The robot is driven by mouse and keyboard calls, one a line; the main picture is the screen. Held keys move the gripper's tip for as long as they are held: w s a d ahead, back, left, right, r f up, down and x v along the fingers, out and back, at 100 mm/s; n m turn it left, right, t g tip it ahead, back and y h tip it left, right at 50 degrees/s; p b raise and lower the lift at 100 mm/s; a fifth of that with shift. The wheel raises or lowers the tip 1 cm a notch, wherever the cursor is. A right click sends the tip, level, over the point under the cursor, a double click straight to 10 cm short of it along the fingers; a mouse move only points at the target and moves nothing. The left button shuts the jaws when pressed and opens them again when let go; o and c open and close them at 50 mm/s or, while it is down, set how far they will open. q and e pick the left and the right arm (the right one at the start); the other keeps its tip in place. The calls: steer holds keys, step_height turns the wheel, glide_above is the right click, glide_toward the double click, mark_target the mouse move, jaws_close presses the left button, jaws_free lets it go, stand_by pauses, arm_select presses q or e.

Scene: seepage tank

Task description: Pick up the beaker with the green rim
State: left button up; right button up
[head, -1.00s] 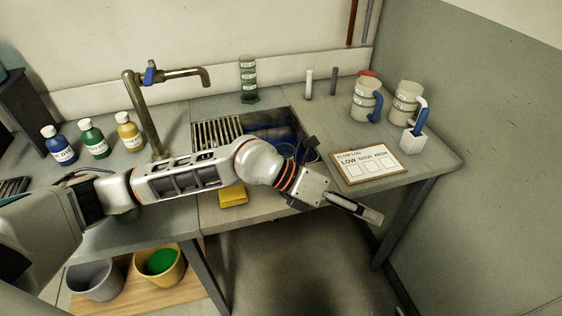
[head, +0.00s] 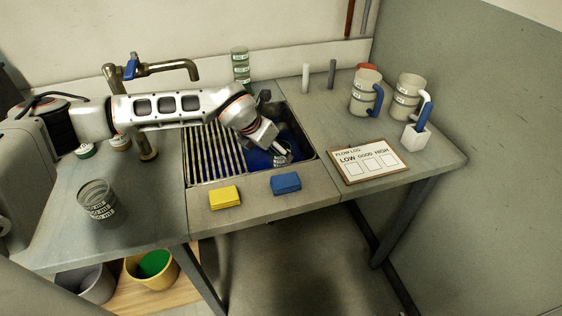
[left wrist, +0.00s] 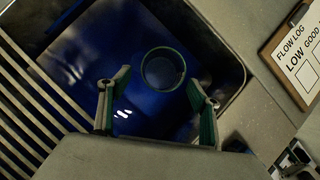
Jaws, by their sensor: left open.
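A beaker with a green rim (left wrist: 163,70) stands in the blue-floored sink, seen from above in the left wrist view. In the head view a small part of a beaker with a banded label (head: 282,157) shows at my gripper. My left gripper (head: 280,149) reaches down into the sink and is open. In the left wrist view its two fingers (left wrist: 156,106) are spread wide, with the beaker ahead of them and between their lines; I see no grip on it. My right gripper is not in view.
The sink (head: 313,154) has a slatted rack (head: 212,160) on its left. A yellow sponge (head: 224,197) and a blue sponge (head: 286,183) lie on the front ledge. Another beaker (head: 97,201) stands on the left counter. A flow log board (head: 368,161) lies right of the sink.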

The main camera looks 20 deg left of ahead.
arm_select(q)
steer(key=x, duration=0.4)
steer(key=shift+w+d, duration=0.25)
steer(key=c, duration=1.4)
steer(key=shift+o, duration=0.2)
steer(key=shift+r, duration=0.2)
